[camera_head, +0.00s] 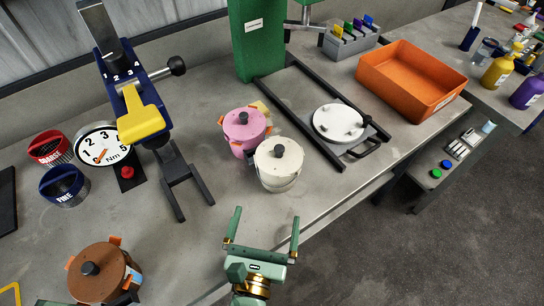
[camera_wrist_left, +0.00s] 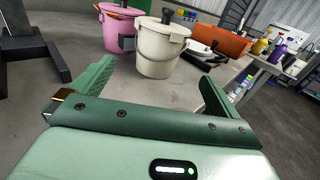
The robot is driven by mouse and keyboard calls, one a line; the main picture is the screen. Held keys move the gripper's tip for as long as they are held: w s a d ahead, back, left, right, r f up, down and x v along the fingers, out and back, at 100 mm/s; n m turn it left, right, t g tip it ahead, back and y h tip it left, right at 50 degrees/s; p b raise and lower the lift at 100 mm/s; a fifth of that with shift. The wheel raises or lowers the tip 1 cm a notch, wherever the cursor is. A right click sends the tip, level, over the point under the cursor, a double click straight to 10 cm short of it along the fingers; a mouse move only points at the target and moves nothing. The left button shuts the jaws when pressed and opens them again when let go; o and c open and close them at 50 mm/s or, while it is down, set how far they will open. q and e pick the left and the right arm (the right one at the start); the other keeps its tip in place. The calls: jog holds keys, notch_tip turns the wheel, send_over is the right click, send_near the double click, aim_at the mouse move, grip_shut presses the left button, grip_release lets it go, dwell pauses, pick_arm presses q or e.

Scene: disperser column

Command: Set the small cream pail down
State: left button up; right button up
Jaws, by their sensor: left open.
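The small cream pail (camera_head: 278,168) stands upright on the grey bench, with a lid and a dark knob. It also shows in the left wrist view (camera_wrist_left: 158,52). My left gripper (camera_head: 262,232) is open and empty, apart from the pail, on its near side by the bench's front edge. In the left wrist view the open fingers (camera_wrist_left: 157,82) point toward the pail, which is beyond their tips. A pink pail (camera_head: 243,128) stands close behind and to the left of the cream pail. My right gripper does not show.
A metal fork stand (camera_head: 180,180) is left of the pails. A black rail frame with a white round plate (camera_head: 338,122) is to the right, before an orange tray (camera_head: 412,80). A brown pot (camera_head: 97,270) stands at the front left. Bare bench lies between fork and brown pot.

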aim_at(275, 179)
pick_arm(q)
jog(key=w, duration=0.4)
jog(key=shift+w+d+r, duration=0.25)
jog(key=shift+d, duration=0.15)
jog(key=w, duration=0.4)
jog(key=shift+w+d+f, duration=0.1)
jog(key=shift+w+d, duration=0.2)
jog(key=shift+d, duration=0.05)
jog(key=shift+w, duration=0.6)
jog(key=w, duration=0.3)
jog(key=w+d, duration=0.1)
jog(key=shift+w+r, duration=0.2)
jog(key=shift+r, duration=0.15)
jog(key=c, duration=1.2)
jog(key=shift+r, duration=0.15)
jog(key=shift+c, duration=0.7)
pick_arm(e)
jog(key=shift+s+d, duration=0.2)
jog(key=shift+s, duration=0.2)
